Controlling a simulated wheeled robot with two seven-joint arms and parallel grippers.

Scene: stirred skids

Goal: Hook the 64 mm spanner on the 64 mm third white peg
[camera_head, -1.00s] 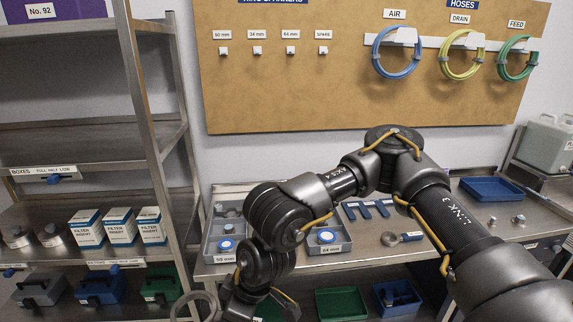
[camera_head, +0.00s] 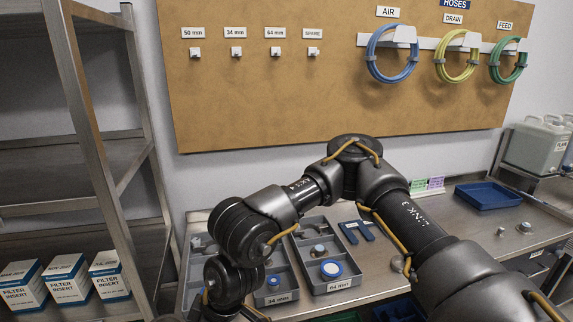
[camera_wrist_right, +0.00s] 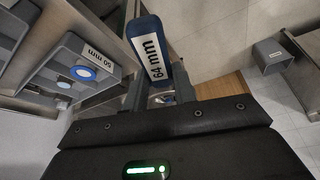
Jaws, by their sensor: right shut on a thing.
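The 64 mm spanner (camera_wrist_right: 150,48) has a dark blue handle with a white "64 mm" label. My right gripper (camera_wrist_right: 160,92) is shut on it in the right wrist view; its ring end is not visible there. The third white peg (camera_head: 275,52) is on the brown pegboard (camera_head: 330,105) under the "64 mm" label and is empty. My right arm crosses the head view from the right, and its gripper is below the frame edge. My left gripper is not in view.
Empty white 50 mm (camera_head: 195,53), 34 mm (camera_head: 236,51) and spare (camera_head: 313,51) pegs flank it. Coiled hoses (camera_head: 392,54) hang to the right. Grey trays (camera_head: 335,285) stand on the counter below. A metal shelf (camera_head: 95,130) with filter boxes is at the left.

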